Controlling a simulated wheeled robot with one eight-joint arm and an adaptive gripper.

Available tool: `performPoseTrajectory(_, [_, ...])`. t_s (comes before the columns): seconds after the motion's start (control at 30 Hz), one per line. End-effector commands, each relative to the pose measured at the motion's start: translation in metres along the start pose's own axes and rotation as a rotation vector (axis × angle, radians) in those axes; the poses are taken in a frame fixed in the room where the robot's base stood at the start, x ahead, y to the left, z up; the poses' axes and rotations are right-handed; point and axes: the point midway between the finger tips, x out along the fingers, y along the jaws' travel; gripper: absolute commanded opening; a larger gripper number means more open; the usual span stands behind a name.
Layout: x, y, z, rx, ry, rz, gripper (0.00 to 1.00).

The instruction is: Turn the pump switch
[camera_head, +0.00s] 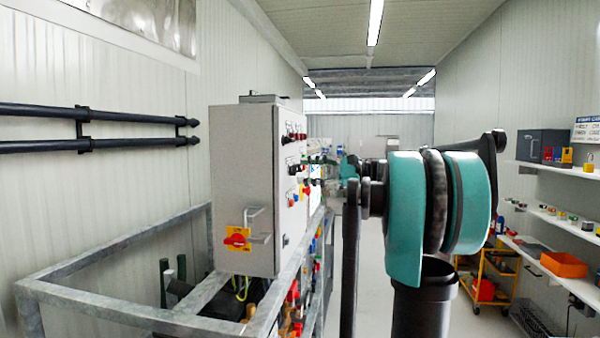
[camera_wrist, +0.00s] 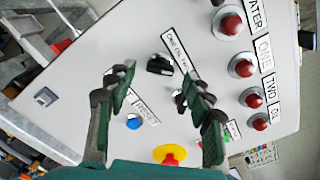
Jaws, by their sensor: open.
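A grey control cabinet (camera_head: 243,190) stands left of centre in the head view, its panel face seen edge-on. In the wrist view the panel face (camera_wrist: 75,88) fills most of the picture. A black rotary switch (camera_wrist: 160,65) with a small label beside it sits near the middle; whether this is the pump switch I cannot tell for sure. My gripper (camera_wrist: 155,86) is open, its green fingers apart on either side of and below the switch in the picture, nothing between them. The fingers partly cover other dark knobs.
Red lamps (camera_wrist: 243,65) line the panel's right side. A blue button (camera_wrist: 133,122) and a red-and-yellow stop button (camera_wrist: 170,153) lie low. A red-yellow isolator (camera_head: 237,240) is on the cabinet side. A metal frame (camera_head: 110,310) surrounds the cabinet's base. Shelves (camera_head: 560,175) stand right.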

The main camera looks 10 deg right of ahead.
Motion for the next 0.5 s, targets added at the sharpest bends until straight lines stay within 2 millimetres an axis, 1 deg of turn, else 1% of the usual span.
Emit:
performPoseTrajectory(0.03, [0.008,0.000,0.000,0.000,-0.002,0.002,0.52])
performPoseTrajectory(0.2, [0.021,0.000,0.000,0.000,-0.001,0.001,0.52])
performPoseTrajectory(0.5, [0.025,0.000,0.000,0.000,0.001,0.000,0.52])
